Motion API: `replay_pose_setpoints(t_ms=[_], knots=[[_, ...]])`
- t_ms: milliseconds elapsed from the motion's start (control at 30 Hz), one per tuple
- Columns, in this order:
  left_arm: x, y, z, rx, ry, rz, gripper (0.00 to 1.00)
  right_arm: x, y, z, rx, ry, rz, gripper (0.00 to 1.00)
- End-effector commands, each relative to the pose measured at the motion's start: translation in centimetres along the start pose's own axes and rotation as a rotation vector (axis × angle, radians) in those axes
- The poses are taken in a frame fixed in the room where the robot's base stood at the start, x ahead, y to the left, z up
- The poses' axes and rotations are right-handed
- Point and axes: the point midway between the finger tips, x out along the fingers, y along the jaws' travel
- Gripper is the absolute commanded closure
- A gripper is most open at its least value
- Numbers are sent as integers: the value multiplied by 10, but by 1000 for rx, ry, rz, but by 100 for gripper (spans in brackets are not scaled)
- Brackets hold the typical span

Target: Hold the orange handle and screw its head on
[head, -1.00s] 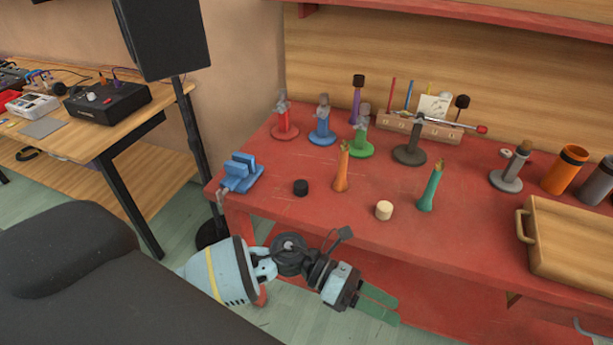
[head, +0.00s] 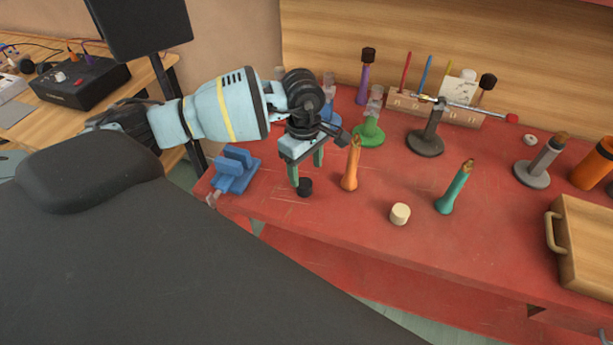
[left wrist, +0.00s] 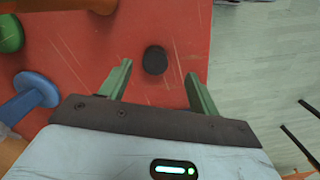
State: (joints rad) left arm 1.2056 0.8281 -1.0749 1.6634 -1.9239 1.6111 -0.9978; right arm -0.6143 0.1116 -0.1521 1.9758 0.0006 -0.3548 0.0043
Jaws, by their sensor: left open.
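The orange handle (head: 351,164) stands upright on the red bench, its narrow tip bare. A short black head (head: 304,187) sits on the bench to its left, and a cream head (head: 400,213) sits to its right. My left gripper (head: 307,173) is open and points down over the black head, with nothing held. In the left wrist view the black head (left wrist: 154,60) shows between the two green fingers, apart from both. Which head belongs to the orange handle cannot be told. My right gripper is not in view.
A teal handle (head: 455,190) stands to the right. A blue vise-like block (head: 234,170) is at the bench's left end. A green stand (head: 369,132) and a dark stand (head: 427,140) are behind. A wooden case (head: 585,250) is at right. The front middle of the red bench (head: 350,240) is clear.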

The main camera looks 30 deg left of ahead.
Motion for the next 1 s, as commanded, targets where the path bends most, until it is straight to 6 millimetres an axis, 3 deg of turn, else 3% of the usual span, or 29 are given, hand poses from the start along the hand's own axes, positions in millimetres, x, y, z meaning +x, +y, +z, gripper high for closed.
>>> replay_pose_setpoints(t_ms=[133, 433, 767, 1000], knots=[[-5, 2, -11, 6, 43, 1, 38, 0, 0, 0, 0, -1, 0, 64], [-5, 2, -11, 6, 43, 1, 38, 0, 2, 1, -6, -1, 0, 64], [20, 2, -12, 4, 42, 0, 38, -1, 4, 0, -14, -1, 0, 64], [21, 2, -12, 5, 42, 2, 38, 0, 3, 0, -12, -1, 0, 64]])
